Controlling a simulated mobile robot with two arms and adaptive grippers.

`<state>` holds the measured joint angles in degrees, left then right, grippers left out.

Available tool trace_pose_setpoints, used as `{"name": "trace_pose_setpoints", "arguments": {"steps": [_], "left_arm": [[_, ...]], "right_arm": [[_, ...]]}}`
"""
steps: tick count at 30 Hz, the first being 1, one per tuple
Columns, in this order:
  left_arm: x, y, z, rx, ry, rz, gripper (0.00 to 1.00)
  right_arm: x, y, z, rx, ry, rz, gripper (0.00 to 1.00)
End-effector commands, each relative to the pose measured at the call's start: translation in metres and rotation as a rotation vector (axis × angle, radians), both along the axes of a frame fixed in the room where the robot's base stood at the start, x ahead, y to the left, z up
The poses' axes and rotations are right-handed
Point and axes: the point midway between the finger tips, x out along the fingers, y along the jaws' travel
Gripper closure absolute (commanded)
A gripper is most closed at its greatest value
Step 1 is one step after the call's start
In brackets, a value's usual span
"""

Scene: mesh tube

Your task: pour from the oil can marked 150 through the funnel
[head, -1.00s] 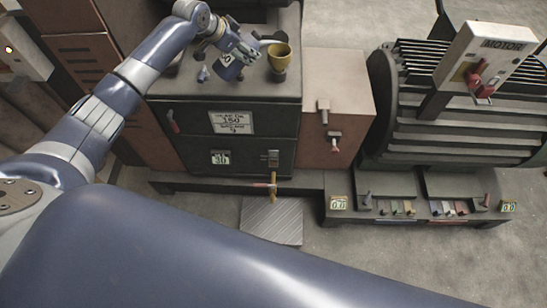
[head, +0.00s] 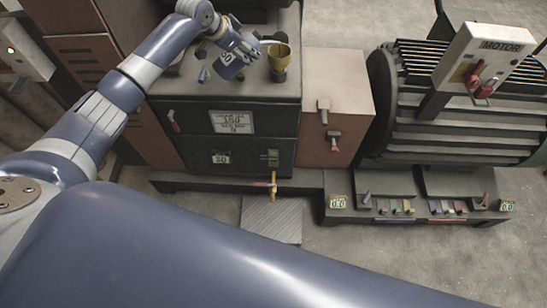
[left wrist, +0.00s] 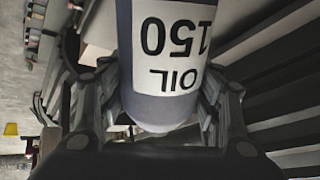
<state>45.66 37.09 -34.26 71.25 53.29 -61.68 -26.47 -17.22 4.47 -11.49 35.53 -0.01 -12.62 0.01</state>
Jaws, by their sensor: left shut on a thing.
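The oil can (head: 231,70) is blue-grey with a white label. In the left wrist view the can (left wrist: 163,100) reads OIL 150, upside down in the picture. My left gripper (head: 240,52) is shut on the can, its fingers on both sides of it, and holds it over the top of the dark box. The yellow funnel (head: 279,54) stands upright on the box top, just right of the can and gripper, apart from the can. My right gripper is out of view.
The dark box (head: 265,118) carries a label and a red lever. A small blue-grey piece (head: 203,76) sits on its top. A reddish box (head: 350,85) and the ribbed motor (head: 455,125) stand to the right. A brass tap (head: 273,187) is at the front, above a grey floor plate (head: 270,222).

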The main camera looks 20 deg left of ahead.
Motion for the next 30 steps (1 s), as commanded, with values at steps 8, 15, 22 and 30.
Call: {"name": "trace_pose_setpoints", "arguments": {"steps": [8, 15, 22, 30], "left_arm": [[0.002, -0.001, 0.009, 0.027, 0.022, 0.000, 0.70], [0.003, -0.002, 0.013, 0.048, 0.045, 0.000, 0.70], [0.004, -0.003, 0.017, 0.073, 0.072, 0.000, 0.70], [0.005, -0.003, 0.021, 0.101, 0.100, 0.000, 0.70]], "right_arm": [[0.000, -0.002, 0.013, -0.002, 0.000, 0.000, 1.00], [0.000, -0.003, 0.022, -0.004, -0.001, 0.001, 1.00], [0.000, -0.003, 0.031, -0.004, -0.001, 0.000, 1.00], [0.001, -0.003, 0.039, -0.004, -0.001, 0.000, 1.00]]}}
